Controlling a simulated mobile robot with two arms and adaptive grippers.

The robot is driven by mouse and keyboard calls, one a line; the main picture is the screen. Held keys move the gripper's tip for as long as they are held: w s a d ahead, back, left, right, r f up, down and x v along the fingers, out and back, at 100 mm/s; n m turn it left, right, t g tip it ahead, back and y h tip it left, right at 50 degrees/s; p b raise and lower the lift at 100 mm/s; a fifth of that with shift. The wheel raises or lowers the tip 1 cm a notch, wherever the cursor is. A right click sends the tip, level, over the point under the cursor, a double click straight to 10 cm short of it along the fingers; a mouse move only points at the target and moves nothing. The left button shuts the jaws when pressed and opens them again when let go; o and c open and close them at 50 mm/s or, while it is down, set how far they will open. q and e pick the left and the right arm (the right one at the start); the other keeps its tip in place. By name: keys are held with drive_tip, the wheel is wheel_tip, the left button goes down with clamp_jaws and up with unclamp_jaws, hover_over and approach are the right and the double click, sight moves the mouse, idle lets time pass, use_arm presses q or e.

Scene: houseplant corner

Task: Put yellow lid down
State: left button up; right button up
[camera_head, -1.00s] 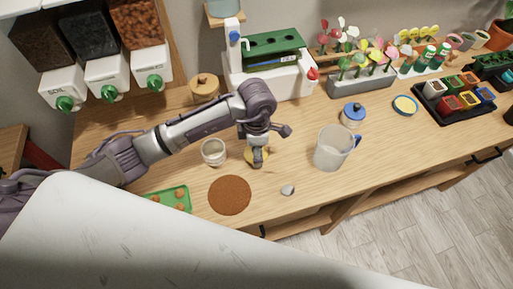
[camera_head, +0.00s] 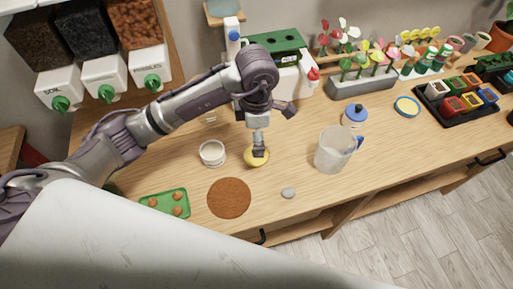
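The yellow lid (camera_head: 250,159) is small and round and sits at about tabletop level, right of an open white jar (camera_head: 212,154). My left gripper (camera_head: 259,152) comes down from above, with its fingertips at the middle of the lid and hiding part of it. I cannot tell whether the fingers are closed on the lid or just apart from it, nor whether the lid touches the wood. My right gripper is out of view.
A brown round mat (camera_head: 229,198), a green tray (camera_head: 150,204) and a grey stone (camera_head: 288,193) lie in front. A clear pitcher (camera_head: 332,152), a blue-lidded jar (camera_head: 355,116) and a blue-rimmed yellow disc (camera_head: 406,106) are to the right. Bare wood lies between lid and pitcher.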

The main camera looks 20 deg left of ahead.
use_arm(q)
drive_tip(key=shift+r+b, duration=0.3)
drive_tip(key=shift+r, duration=2)
